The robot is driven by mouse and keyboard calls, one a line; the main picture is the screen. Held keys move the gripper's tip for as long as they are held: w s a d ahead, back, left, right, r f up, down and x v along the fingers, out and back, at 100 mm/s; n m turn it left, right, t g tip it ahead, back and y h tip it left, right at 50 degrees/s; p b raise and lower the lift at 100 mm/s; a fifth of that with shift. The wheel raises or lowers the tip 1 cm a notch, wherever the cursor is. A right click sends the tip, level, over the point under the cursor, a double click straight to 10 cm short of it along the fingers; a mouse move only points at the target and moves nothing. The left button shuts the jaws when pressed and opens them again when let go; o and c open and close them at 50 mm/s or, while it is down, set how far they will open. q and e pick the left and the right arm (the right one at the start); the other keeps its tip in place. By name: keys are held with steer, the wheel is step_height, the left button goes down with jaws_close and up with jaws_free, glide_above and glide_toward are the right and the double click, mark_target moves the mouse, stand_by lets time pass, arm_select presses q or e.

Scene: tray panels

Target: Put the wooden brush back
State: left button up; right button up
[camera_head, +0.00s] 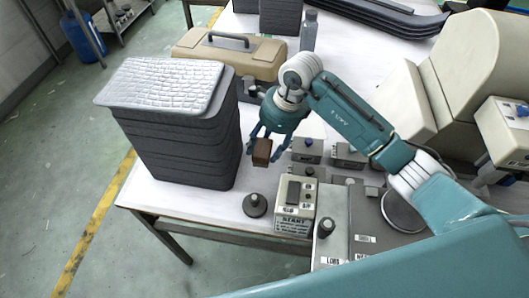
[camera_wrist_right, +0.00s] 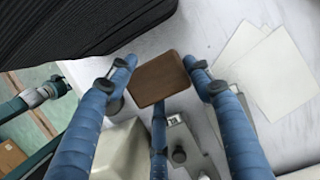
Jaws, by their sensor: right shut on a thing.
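My right gripper (camera_head: 268,140) is shut on a small brown wooden brush (camera_head: 261,153), held above the white table beside the dark tray stack. In the right wrist view the brush (camera_wrist_right: 158,79) shows as a brown block between the blue fingertips of my right gripper (camera_wrist_right: 163,82). Bristles cannot be made out.
A tall stack of dark trays (camera_head: 180,140), with a light textured panel (camera_head: 170,85) on top, stands left of the gripper. A beige toolbox (camera_head: 228,55) is behind. A round grey knob (camera_head: 255,205), a START box (camera_head: 296,205) and other control boxes crowd the front right.

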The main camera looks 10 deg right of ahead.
mark_target(265, 153)
step_height(265, 153, down, 4)
steer(key=shift+f+p, duration=0.2)
steer(key=shift+p, duration=0.2)
steer(key=shift+f, duration=0.1)
steer(key=o, duration=1.1)
steer(key=shift+o, duration=0.2)
steer(key=shift+w+d+r, duration=0.1)
steer(key=shift+r, duration=0.35)
steer(key=b+v, duration=0.2)
steer(key=v, duration=0.9)
steer(key=shift+r, duration=0.15)
